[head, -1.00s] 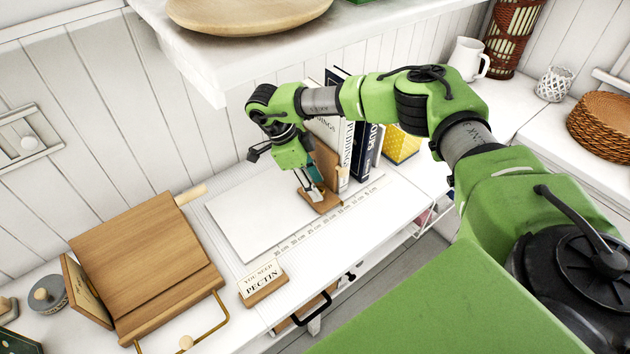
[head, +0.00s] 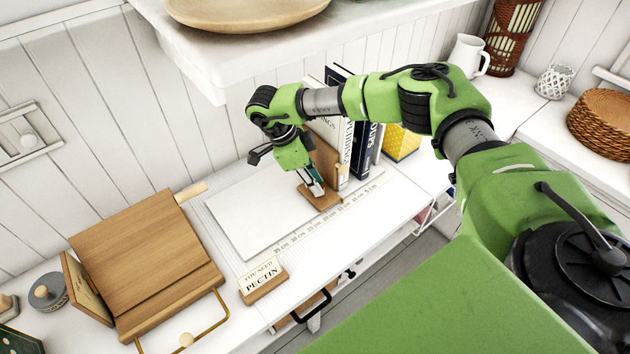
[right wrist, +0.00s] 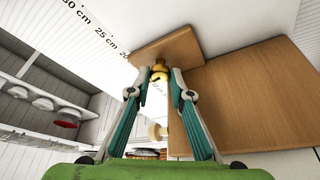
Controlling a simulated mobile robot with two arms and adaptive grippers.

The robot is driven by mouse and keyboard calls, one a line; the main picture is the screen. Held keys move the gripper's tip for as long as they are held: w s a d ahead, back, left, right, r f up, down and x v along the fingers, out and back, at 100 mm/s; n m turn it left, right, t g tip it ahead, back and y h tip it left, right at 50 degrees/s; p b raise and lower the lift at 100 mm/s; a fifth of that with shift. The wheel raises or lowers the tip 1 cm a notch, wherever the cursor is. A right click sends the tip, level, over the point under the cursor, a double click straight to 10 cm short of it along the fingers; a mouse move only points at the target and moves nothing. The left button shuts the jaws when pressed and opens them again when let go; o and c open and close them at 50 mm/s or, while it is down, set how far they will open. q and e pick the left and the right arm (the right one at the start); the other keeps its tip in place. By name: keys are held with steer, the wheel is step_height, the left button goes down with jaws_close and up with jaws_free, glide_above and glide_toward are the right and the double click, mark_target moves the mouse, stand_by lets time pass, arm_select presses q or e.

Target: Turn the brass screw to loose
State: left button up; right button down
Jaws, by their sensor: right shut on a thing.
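The brass screw (right wrist: 159,67) shows in the right wrist view, at the wooden foot of the bookend (right wrist: 185,42). My right gripper (right wrist: 160,76) has its two fingertips closed around the screw, one on each side. In the head view my right gripper (head: 317,189) points down at the bookend's wooden foot (head: 323,203), in front of its upright panel. The screw is too small and covered to make out there. My left gripper is in neither view.
Upright books (head: 362,140) stand right of the bookend. A white board (head: 245,215) and a printed ruler lie to the left. A thick shelf (head: 215,75) overhangs behind.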

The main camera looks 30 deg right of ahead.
steer(key=n, duration=0.2)
steer(key=n+t, duration=0.1)
steer(key=n, duration=0.1)
steer(key=shift+s+a+t, duration=0.1)
steer(key=shift+s+t, duration=0.1)
steer(key=shift+t, duration=0.1)
steer(key=n+t+b, duration=0.1)
steer(key=n, duration=0.3)
steer(key=shift+s+b, duration=0.15)
steer(key=shift+b, duration=0.2)
steer(key=n+t+b, duration=0.1)
steer(key=n, duration=0.1)
steer(key=n+t+b, duration=0.1)
steer(key=n, duration=0.1)
steer(key=shift+s+f, duration=0.1)
steer(key=shift+s, duration=0.1)
steer(key=shift+s+d+n+t+y+b, duration=0.1)
steer(key=shift+n+t+y+b, duration=0.15)
steer(key=shift+n+b, duration=0.45)
steer(key=shift+d+n+t+y+b, duration=0.1)
steer(key=shift+n+t+y+b, duration=0.15)
steer(key=shift+n, duration=0.85)
steer(key=c, duration=1.8)
jaws_free()
steer(key=v, duration=1.2)
steer(key=shift+d, duration=0.1)
